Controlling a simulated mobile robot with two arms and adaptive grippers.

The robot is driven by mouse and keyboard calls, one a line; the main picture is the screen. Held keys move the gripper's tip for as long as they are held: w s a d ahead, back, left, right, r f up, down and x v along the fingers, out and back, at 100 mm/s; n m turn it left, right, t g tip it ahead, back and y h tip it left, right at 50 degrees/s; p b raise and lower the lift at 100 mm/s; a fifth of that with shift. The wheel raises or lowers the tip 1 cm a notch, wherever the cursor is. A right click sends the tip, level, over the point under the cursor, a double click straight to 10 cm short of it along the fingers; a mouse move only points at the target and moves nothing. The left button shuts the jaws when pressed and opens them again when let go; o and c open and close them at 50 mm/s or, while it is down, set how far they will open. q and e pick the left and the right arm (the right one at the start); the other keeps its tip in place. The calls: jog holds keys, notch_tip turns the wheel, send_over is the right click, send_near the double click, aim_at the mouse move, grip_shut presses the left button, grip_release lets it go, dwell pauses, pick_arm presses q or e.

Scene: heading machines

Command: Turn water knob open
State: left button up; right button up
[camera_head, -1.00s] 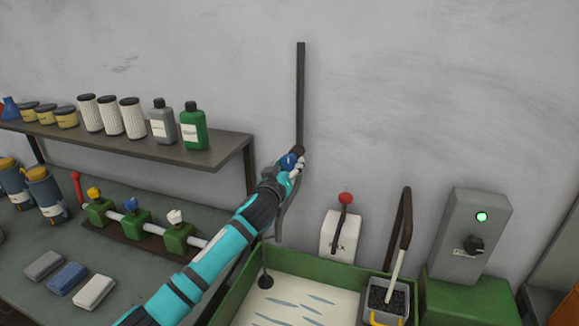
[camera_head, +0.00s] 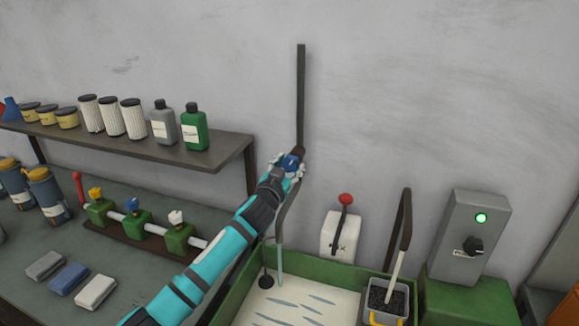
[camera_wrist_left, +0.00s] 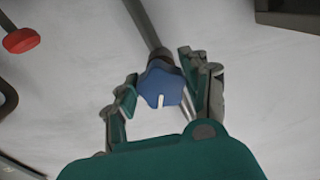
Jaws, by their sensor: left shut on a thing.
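The blue water knob (camera_head: 289,162) sits on a dark vertical pipe (camera_head: 301,95) on the grey wall. My left gripper (camera_head: 287,168) is at the knob and shut on it. In the left wrist view the knob (camera_wrist_left: 161,82) is star-shaped with a white mark, and it lies between the two fingers of my left gripper (camera_wrist_left: 160,90). Below the knob, a thin curved spout runs down toward the green-rimmed basin (camera_head: 340,268), and a pale blue stream (camera_head: 280,262) shows under its end. My right gripper is not in view.
A shelf (camera_head: 130,150) with bottles and jars is at the left. Below it, a bench holds a pipe with several coloured valves (camera_head: 135,225). A red-knobbed lever box (camera_head: 342,232) and a grey switch box (camera_head: 468,235) with a green light stand at the right.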

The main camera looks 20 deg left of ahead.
pick_arm(q)
jog(key=m, duration=0.3)
jog(key=m+p, duration=0.1)
jog(key=m, duration=0.2)
jog(key=shift+a+r+m, duration=0.15)
jog(key=shift+m, duration=0.15)
jog(key=m+p, duration=0.1)
jog(key=m, duration=0.4)
jog(key=shift+r, duration=0.1)
jog(key=shift+m, duration=0.3)
jog(key=o, duration=1.2)
jog(key=shift+s, duration=0.15)
jog(key=s, duration=1.1)
jog(key=shift+s+a, duration=0.25)
jog(key=shift+s, duration=0.1)
